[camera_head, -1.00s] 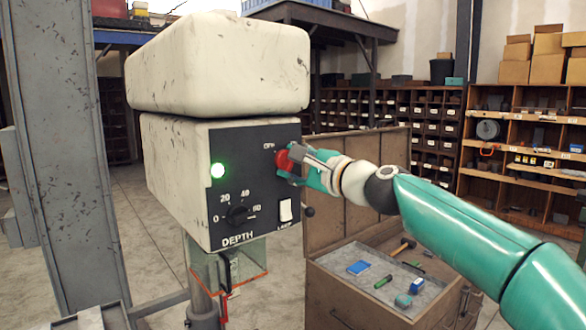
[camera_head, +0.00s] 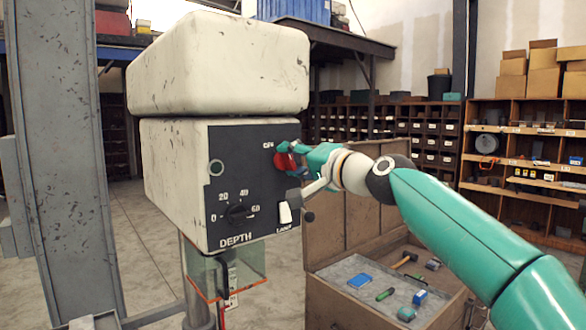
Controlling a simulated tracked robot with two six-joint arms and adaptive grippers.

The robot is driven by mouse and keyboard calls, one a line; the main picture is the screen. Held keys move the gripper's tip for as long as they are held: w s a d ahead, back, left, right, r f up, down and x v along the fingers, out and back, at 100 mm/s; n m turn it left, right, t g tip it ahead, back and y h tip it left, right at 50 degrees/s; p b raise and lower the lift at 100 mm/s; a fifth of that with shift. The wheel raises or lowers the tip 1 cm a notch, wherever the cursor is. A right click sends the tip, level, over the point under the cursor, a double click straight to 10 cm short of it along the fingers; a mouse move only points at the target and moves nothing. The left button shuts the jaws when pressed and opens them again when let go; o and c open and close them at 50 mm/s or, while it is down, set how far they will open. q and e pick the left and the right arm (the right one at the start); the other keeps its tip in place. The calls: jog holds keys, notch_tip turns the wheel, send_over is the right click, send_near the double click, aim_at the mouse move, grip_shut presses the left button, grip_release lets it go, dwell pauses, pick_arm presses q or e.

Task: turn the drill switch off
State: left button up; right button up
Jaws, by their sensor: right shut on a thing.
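The drill switch (camera_head: 284,162) is a red knob on the dark front panel (camera_head: 236,160) of the white drill head (camera_head: 168,190), below a small label. My right gripper (camera_head: 291,160) is shut on the red switch, with its fingers partly covering it. The round indicator lamp (camera_head: 216,168) on the panel's left is dark. My left gripper is not in view.
A depth dial (camera_head: 238,211) and a white lamp rocker (camera_head: 285,213) sit below the switch. An open wooden chest (camera_head: 340,298) with tools in a tray stands at the lower right. Shelves (camera_head: 520,165) are behind.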

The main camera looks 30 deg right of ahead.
jog(key=n, duration=0.1)
jog(key=n+b, duration=0.1)
jog(key=n, duration=0.1)
jog(key=shift+w+a+f+n, duration=0.2)
jog(key=shift+f+n, duration=0.1)
jog(key=shift+f, duration=0.1)
dwell(0.3)
jog(key=o, duration=1)
jog(key=shift+s+r, duration=0.1)
jog(key=shift+o, duration=0.7)
jog(key=shift+d+r, duration=0.1)
jog(key=shift+r, duration=0.05)
jog(key=shift+s, duration=0.1)
jog(key=shift+s+r, duration=0.1)
